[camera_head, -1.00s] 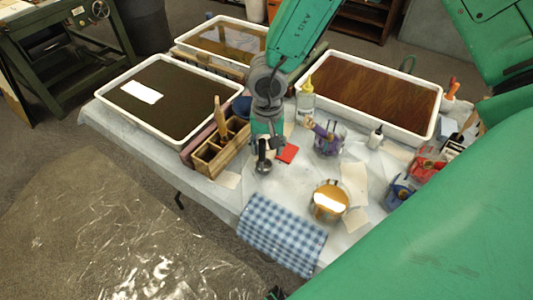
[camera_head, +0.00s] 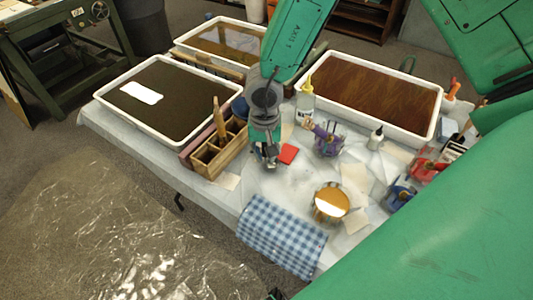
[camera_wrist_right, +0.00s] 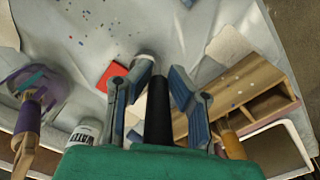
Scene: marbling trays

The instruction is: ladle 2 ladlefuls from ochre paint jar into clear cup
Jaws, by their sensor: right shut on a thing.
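The ochre paint jar (camera_head: 331,202) is a round glass jar on the table behind the checked cloth, with a bright glare on its paint. My right gripper (camera_head: 268,158) is beside the wooden caddy, left of the ochre jar and apart from it. In the right wrist view, my right gripper (camera_wrist_right: 158,98) is shut on a ladle, with its black handle (camera_wrist_right: 158,112) between the fingers. A pale round piece beyond the handle looks like the ladle's bowl. I cannot make out the clear cup for certain.
The wooden caddy (camera_head: 220,158) stands close left of the gripper. A red card (camera_head: 288,153), a purple paint jar (camera_head: 329,144) and a water bottle (camera_head: 305,101) are close right. A checked cloth (camera_head: 281,236) lies at the front edge. White-rimmed trays (camera_head: 433,128) stand behind.

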